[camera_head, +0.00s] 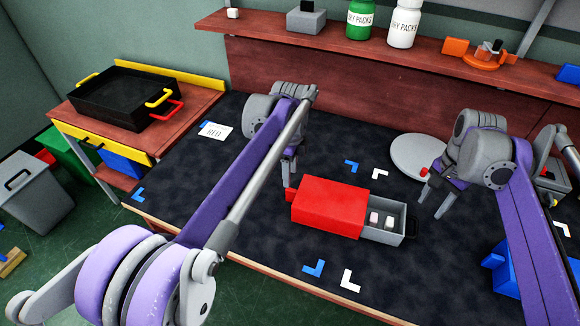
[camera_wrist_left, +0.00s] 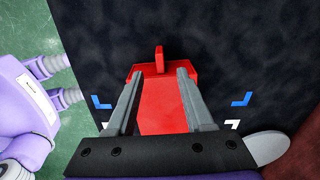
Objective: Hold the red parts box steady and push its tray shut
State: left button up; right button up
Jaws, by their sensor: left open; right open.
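The red parts box (camera_head: 328,206) lies on the dark mat in the middle of the table. Its grey tray (camera_head: 385,235) sticks out of the right end, with small pink and white pieces inside and a dark handle at its outer end. My left gripper (camera_head: 289,182) is at the box's left end, fingers pointing down. In the left wrist view the open fingers (camera_wrist_left: 160,74) appear on either side of the red box (camera_wrist_left: 165,108) and its end tab (camera_wrist_left: 159,58); I cannot tell contact. My right gripper (camera_head: 430,207) is open and empty, right of the tray and apart from it.
Blue and white corner marks lie on the mat (camera_head: 230,175). A round grey disc (camera_head: 418,157) lies behind the tray. A blue bin (camera_head: 503,270) stands at the right, near my right arm. A shelf (camera_head: 335,42) with bottles runs along the back.

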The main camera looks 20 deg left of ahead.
aim_at(290, 189)
pick_arm(q)
notch_tip(290, 189, down, 9)
dwell(0.3)
grip_shut()
dwell(0.3)
dwell(3.6)
